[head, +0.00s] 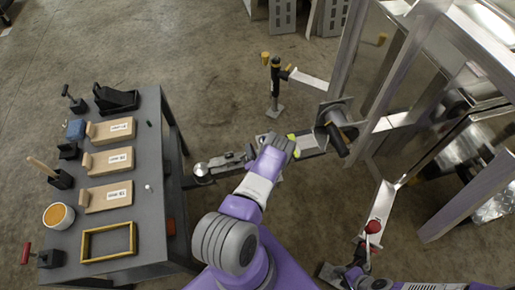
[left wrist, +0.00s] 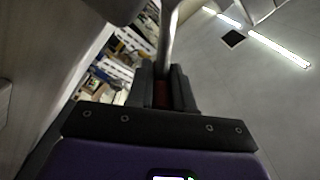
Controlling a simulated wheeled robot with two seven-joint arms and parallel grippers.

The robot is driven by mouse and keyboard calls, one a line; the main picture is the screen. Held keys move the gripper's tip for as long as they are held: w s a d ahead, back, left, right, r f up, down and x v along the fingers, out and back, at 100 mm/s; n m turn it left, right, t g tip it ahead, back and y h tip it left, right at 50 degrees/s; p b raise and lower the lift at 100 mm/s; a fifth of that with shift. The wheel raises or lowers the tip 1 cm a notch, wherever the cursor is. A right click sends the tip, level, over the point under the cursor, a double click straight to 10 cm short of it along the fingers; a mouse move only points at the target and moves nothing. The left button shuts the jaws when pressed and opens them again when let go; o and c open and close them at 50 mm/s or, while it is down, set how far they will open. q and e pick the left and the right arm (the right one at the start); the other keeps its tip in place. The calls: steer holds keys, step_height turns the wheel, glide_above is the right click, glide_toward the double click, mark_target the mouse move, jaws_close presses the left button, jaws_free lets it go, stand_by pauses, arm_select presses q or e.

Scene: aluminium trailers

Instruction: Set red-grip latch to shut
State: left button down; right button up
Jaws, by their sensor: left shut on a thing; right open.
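My left gripper (head: 285,146) reaches over the trailer's tongue in the head view, and the wrist hides what is below it. In the left wrist view my left gripper (left wrist: 162,88) is shut on a dark red grip (left wrist: 161,95), with a bare metal bar (left wrist: 167,40) running on from it. I take this for the red-grip latch; its base is hidden, so its position cannot be told. My right gripper (head: 342,273) is at the bottom edge, open, partly cut off, below and left of a red ball knob (head: 373,226) on a short lever.
A grey work table (head: 150,190) at the left holds wooden blocks, a yellow frame (head: 108,242), an orange-filled cup (head: 58,215) and a red-handled tool (head: 25,252). A black jack post (head: 275,82) stands beyond the tongue. Aluminium trailer frames (head: 400,90) fill the right. Floor is clear top left.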

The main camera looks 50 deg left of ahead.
arm_select(q)
steer(key=shift+s+f, duration=0.15)
steer(key=shift+f, duration=0.05)
steer(key=c, duration=1)
jaws_free()
steer(key=shift+f, duration=0.1)
steer(key=shift+d, duration=0.25)
steer(key=p+v, duration=0.2)
steer(key=v, duration=0.5)
steer(key=shift+d, duration=0.1)
steer(key=shift+s, duration=0.15)
